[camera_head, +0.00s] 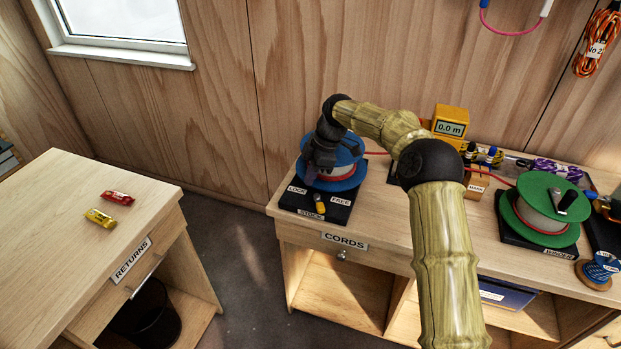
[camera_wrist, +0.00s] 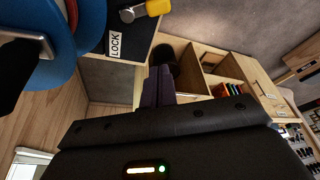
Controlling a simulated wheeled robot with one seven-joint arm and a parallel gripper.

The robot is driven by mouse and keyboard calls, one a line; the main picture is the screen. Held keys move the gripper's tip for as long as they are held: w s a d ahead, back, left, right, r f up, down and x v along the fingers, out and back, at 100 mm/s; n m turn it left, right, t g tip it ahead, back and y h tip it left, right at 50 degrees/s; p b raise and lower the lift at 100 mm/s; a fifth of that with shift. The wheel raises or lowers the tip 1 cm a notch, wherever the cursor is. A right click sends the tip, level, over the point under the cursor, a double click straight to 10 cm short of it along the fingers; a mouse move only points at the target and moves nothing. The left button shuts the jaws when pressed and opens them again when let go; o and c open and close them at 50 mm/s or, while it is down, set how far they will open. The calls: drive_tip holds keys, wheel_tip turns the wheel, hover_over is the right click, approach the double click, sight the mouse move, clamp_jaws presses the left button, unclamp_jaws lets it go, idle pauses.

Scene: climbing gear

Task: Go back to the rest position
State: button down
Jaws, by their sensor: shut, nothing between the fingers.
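My gripper (camera_head: 316,168) is over the left end of the cords bench, right beside the blue stock reel (camera_head: 345,172). In the head view it covers part of the reel; whether it touches the reel I cannot tell. In the wrist view the dark fingers (camera_wrist: 158,88) are together with nothing between them. The blue reel also shows at the upper left of the wrist view (camera_wrist: 62,62). The reel's black base (camera_head: 335,210) carries a yellow-tipped lever (camera_head: 320,208) between the LOCK and FREE labels. My arm reaches across the bench, bent at the elbow.
A green winder reel (camera_head: 540,215) stands at the right of the cords bench (camera_head: 385,262). A yellow meter (camera_head: 450,122) reading 0.0 m is behind my arm. The returns table (camera_head: 60,220) holds a red item (camera_head: 118,197) and a yellow item (camera_head: 100,217). Open floor (camera_head: 235,250) lies between.

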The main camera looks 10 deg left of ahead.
drive_tip(key=shift+d, duration=0.1)
drive_tip(key=s+d+r+m+t+h, duration=0.1)
drive_tip(key=s+d+m+t, duration=0.1)
drive_tip(key=s+d+m, duration=0.9)
drive_tip(key=s+d+r+m+t+h+p, duration=0.1)
drive_tip(key=s+d+r+m+t+h, duration=0.1)
drive_tip(key=s+d+m, duration=0.9)
drive_tip(key=s+d, duration=0.6)
drive_tip(key=d, duration=0.1)
drive_tip(key=shift+d+r+m, duration=0.25)
drive_tip(key=shift+d+m, duration=0.05)
drive_tip(key=shift+d, duration=0.1)
drive_tip(key=c, duration=1.4)
unclamp_jaws()
drive_tip(key=shift+s, duration=0.1)
